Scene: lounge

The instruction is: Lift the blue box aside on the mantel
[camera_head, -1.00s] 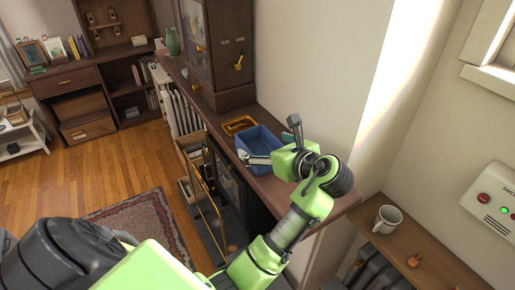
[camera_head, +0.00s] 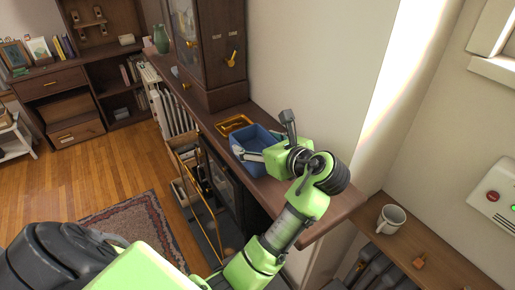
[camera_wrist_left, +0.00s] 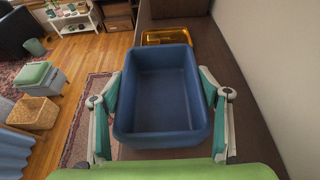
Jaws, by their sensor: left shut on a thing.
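The blue box (camera_head: 257,137) is an open-topped, empty bin at the mantel (camera_head: 318,205), beside the wall. My left gripper (camera_head: 268,143) reaches in from the front with one finger along each side of the box. In the left wrist view, the box (camera_wrist_left: 161,88) sits upright between the two green-and-grey fingers, which are shut on its outer sides. I cannot tell whether its bottom touches the mantel. My right gripper is not in view.
An amber tray (camera_head: 234,124) lies just beyond the box, before a dark wooden cabinet (camera_head: 212,60). A green vase (camera_head: 161,39) stands farther back. The near end of the mantel is bare. A mug (camera_head: 390,219) stands on a lower shelf at right.

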